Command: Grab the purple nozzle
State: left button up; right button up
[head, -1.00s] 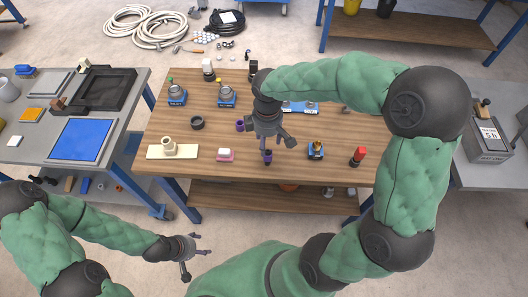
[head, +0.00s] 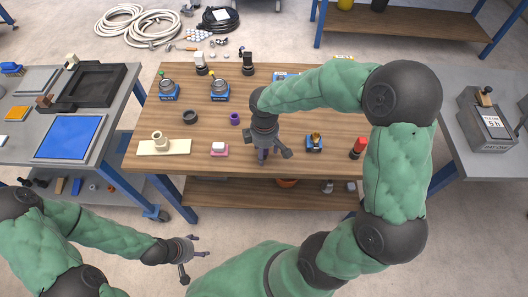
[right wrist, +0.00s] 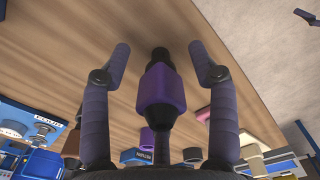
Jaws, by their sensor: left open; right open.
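The purple nozzle (right wrist: 163,92) stands out clearly in the right wrist view, a purple body with a dark tip and a dark lower part. It lies between the two spread fingers of my right gripper (right wrist: 162,62), with a visible gap on each side. In the head view my right gripper (head: 264,154) is over the front part of the wooden table, fingers pointing down, and mostly hides the nozzle. My left gripper (head: 194,258) is open and empty, low in front of the table.
On the wooden table (head: 205,178), a purple ring (head: 234,118), a pink-based block (head: 219,148), a cream plate with fitting (head: 164,146), a small blue-based item (head: 314,142) and a red-topped item (head: 358,148) stand around my right gripper. A grey table with a blue panel (head: 70,138) is left.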

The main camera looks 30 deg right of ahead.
jog(key=shift+f, duration=0.35)
jog(key=shift+r, duration=0.1)
grip_shut()
